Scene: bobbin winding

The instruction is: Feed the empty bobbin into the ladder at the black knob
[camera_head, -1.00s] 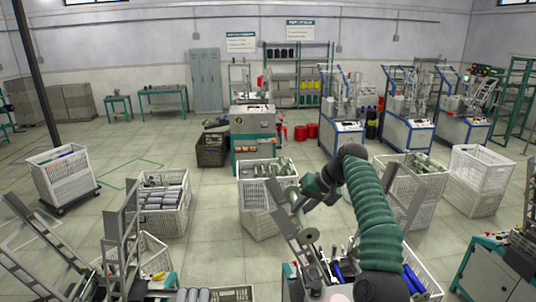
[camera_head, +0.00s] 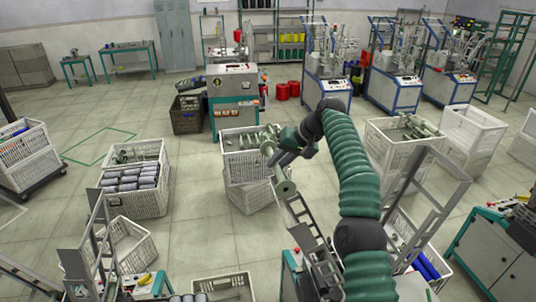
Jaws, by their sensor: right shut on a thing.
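My right arm, in a green ribbed sleeve, comes in from the bottom right of the head view. The ladder slopes down toward me. My left gripper is not in view.
A white crate (camera_head: 238,172) with empty bobbins stands just beyond the ladder. Another ladder frame (camera_head: 432,208) stands right of my arm. A crate (camera_head: 122,202) of wound bobbins is at left. Blue-framed machines (camera_head: 328,93) stand at the back.

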